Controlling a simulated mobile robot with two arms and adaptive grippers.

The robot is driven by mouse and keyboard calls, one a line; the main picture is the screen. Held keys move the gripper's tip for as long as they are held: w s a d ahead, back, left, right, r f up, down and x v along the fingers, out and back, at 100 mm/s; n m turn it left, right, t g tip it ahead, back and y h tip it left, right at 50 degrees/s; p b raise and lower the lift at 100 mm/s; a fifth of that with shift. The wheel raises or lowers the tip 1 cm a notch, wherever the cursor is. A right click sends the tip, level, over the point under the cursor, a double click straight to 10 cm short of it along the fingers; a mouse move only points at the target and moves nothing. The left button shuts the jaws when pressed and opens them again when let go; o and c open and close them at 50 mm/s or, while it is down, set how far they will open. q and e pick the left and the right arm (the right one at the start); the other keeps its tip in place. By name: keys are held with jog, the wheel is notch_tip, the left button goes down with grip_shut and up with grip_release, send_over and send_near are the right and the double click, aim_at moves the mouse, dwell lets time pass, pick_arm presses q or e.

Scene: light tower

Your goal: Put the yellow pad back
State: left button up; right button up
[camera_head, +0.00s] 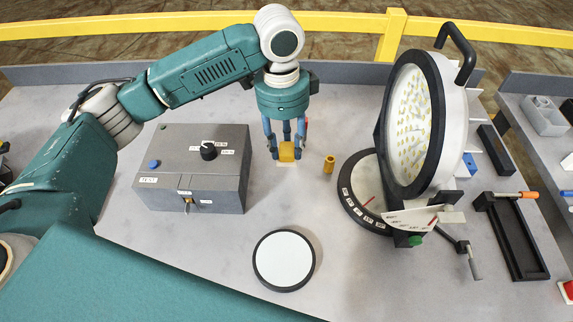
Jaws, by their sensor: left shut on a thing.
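The yellow pad (287,153) is a small yellow block in the middle of the grey bench. My left gripper (287,148) reaches down from above and its blue fingers are shut on the pad. A pale patch (287,164) shows on the bench just below the pad. I cannot tell whether the pad touches it or hangs slightly above. My right gripper is out of view.
A grey control box (192,167) with a black knob stands left. A small brass cylinder (329,163) stands close right of the pad. A large round lamp (418,122) on a dial base rises further right. A white disc (284,260) lies in front. A black tray (515,237) lies right.

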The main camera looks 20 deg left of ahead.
aim_at(286, 156)
pick_arm(q)
notch_tip(286, 156, down, 4)
jog(key=shift+f, duration=0.1)
notch_tip(286, 156, down, 4)
jog(key=shift+f+p, duration=0.25)
jog(key=shift+p, duration=0.1)
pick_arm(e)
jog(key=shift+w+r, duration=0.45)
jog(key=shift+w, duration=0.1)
pick_arm(q)
jog(key=shift+f, duration=0.1)
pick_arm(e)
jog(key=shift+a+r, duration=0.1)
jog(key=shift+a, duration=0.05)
pick_arm(q)
jog(key=o, duration=1)
